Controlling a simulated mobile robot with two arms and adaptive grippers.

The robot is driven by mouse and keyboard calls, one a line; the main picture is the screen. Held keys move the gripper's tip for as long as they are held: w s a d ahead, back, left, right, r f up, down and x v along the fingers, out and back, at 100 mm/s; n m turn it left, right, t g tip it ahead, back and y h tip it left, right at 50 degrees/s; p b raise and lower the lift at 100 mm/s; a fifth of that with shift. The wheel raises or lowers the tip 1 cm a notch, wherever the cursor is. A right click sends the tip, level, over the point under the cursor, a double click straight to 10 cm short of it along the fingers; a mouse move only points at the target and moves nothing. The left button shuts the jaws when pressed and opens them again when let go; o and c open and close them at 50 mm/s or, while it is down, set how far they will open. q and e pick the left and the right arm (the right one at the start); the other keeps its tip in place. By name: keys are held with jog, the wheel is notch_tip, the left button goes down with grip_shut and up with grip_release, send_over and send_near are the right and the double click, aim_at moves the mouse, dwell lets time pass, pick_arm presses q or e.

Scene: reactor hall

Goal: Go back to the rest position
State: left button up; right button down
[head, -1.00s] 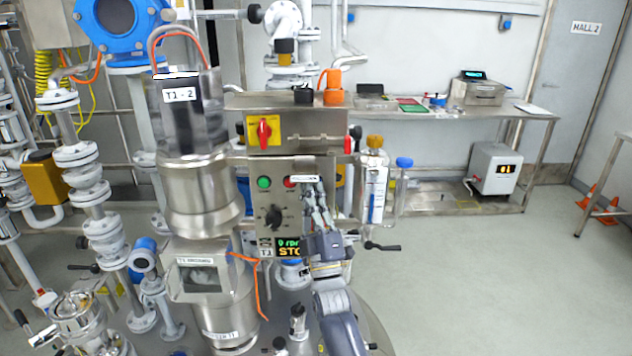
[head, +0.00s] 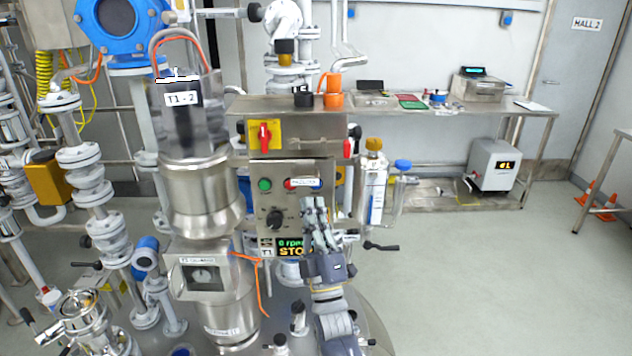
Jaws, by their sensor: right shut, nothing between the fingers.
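My right gripper (head: 314,205) is in front of the lower right part of the steel control panel (head: 290,170), its fingers pointing up and shut with nothing between them. The panel has a green button (head: 265,184), a red button partly behind a small label, a black knob (head: 274,219) and a display (head: 291,248) reading STOP. A red switch on a yellow plate (head: 264,135) sits on the box above. I cannot tell whether the fingers touch the panel. My left gripper is not in view.
The steel T1-2 vessel (head: 197,195) stands left of the panel, with white flanged pipes (head: 85,185) further left. A bench (head: 450,113) runs along the back wall.

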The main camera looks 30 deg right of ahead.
dwell(0.7)
